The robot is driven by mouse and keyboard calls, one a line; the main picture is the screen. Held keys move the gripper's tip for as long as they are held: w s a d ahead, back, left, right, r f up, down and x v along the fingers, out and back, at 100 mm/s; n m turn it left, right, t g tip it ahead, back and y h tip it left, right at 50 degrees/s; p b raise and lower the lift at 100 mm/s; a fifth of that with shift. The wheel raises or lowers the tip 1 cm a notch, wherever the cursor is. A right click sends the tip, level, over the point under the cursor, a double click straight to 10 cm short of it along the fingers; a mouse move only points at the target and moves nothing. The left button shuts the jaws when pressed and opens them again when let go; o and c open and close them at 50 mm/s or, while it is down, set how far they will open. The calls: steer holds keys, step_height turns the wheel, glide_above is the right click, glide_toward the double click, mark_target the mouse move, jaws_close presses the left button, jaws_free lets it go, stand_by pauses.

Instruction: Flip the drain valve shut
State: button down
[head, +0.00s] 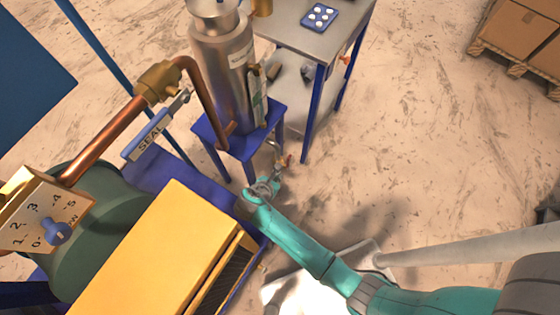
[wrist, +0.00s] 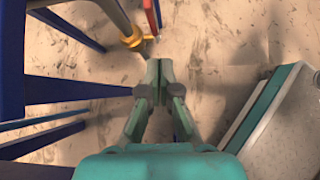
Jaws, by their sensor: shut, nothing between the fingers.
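The drain valve looks to be the small brass fitting with a red lever (head: 286,160) low beside the blue stand under the steel chamber. In the wrist view the brass fitting (wrist: 133,38) is at the top, left of centre, with a red and blue lever (wrist: 151,15) rising beside it. My gripper (head: 272,183) is just below the valve in the head view, and its fingers look small there. In the wrist view my gripper (wrist: 158,64) is shut and empty, with its fingertips close below the brass fitting. I cannot tell whether they touch.
The steel chamber (head: 222,55) stands on a blue stand (head: 238,165). A lever tagged SEAL (head: 148,137) hangs from the copper pipe (head: 112,137). A yellow box (head: 150,255) is left of my arm. A bench (head: 300,22) stands behind. Open floor (head: 430,150) lies right.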

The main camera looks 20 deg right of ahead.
mark_target(287, 164)
steer(key=shift+w+a+r, duration=0.3)
steer(key=shift+w+a, duration=0.1)
steer(key=shift+w, duration=0.35)
steer(key=x, duration=1)
steer(key=shift+s+d, duration=0.1)
steer(key=shift+d, duration=0.05)
steer(key=shift+r, duration=0.1)
